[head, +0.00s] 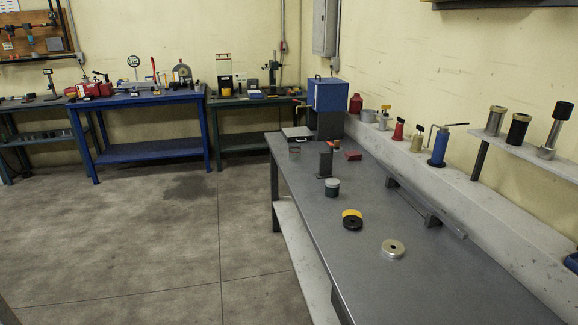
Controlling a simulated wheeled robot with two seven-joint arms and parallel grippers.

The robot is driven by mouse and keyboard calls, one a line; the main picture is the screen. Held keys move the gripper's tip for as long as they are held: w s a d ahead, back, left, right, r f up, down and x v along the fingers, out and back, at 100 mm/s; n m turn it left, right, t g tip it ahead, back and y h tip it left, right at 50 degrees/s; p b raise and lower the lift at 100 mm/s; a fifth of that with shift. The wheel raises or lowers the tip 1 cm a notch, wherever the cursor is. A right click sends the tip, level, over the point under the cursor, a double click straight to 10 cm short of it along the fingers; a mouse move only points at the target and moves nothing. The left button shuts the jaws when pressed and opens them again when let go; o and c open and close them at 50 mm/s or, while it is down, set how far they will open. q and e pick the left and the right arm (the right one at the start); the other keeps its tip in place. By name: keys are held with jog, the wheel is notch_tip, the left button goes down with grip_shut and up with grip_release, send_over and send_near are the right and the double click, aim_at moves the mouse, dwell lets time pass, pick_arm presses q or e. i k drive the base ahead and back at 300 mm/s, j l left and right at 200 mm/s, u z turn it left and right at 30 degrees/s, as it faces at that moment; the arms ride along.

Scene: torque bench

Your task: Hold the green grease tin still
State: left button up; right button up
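A small round tin with a dark green-grey body and a paler lid (332,187) stands upright on the long grey workbench (330,230). It looks like the green grease tin, though its green is dull at this distance. It stands just in front of a dark upright block (325,162). Nothing touches its near side. Neither of my grippers is in view.
A yellow-and-black round item (352,219) and a silver ring (393,249) lie nearer on the bench. A grey bar (425,205) runs along its right side. A blue box-shaped machine (327,95) stands at the far end. Floor left of the bench is clear.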

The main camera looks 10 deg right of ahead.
aim_at(330, 193)
jog(key=i, duration=2.6)
jog(key=i+z, duration=0.3)
jog(key=z, duration=0.2)
jog(key=i+j+z, duration=0.2)
jog(key=z, duration=0.3)
jog(key=i+j+z, duration=0.3)
jog(key=z, duration=1.75)
jog(key=i+j, duration=0.05)
jog(key=j, duration=0.05)
